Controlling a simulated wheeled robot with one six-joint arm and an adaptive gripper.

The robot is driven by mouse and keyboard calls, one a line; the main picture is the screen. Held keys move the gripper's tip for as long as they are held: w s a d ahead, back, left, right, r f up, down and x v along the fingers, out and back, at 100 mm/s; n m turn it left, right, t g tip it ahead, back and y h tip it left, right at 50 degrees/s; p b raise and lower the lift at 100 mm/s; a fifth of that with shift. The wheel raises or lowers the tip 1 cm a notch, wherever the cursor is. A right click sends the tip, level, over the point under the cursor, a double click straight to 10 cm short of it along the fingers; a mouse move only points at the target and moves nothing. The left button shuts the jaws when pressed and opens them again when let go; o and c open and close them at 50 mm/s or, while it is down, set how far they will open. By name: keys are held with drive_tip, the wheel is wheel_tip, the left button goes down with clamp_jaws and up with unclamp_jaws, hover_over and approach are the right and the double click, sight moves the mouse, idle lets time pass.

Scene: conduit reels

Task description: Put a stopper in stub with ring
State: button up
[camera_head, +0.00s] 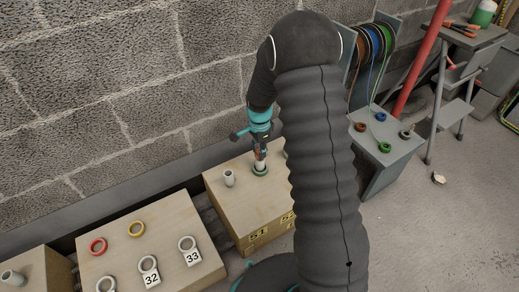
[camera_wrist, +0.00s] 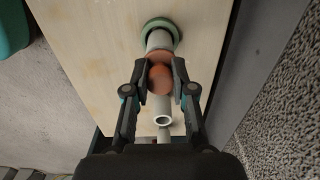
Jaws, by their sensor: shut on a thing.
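My gripper (camera_wrist: 160,76) is shut on an orange-brown stopper (camera_wrist: 160,80), which also shows between the fingers in the head view. The stopper is in line with the mouth of a pale upright stub (camera_wrist: 158,40). A green ring (camera_wrist: 175,30) lies around this stub's foot; the ring also shows in the head view (camera_head: 261,174). The stopper's wider part seems to meet the stub's top, but I cannot tell how far it is inside. A second grey stub (camera_head: 229,178) without a ring stands to the left; its open mouth shows in the wrist view (camera_wrist: 163,121).
Both stubs stand on a wooden box (camera_head: 222,206). A grey stand (camera_head: 385,155) with several coloured rings is at the right. The wall is close behind.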

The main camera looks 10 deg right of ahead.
drive_tip(key=shift+f+b, duration=0.45)
drive_tip(key=shift+f, duration=0.3)
drive_tip(key=o, duration=1.4)
drive_tip(key=shift+r, duration=0.1)
drive_tip(key=shift+r+p, duration=3.2)
drive_tip(key=shift+r, duration=1.75)
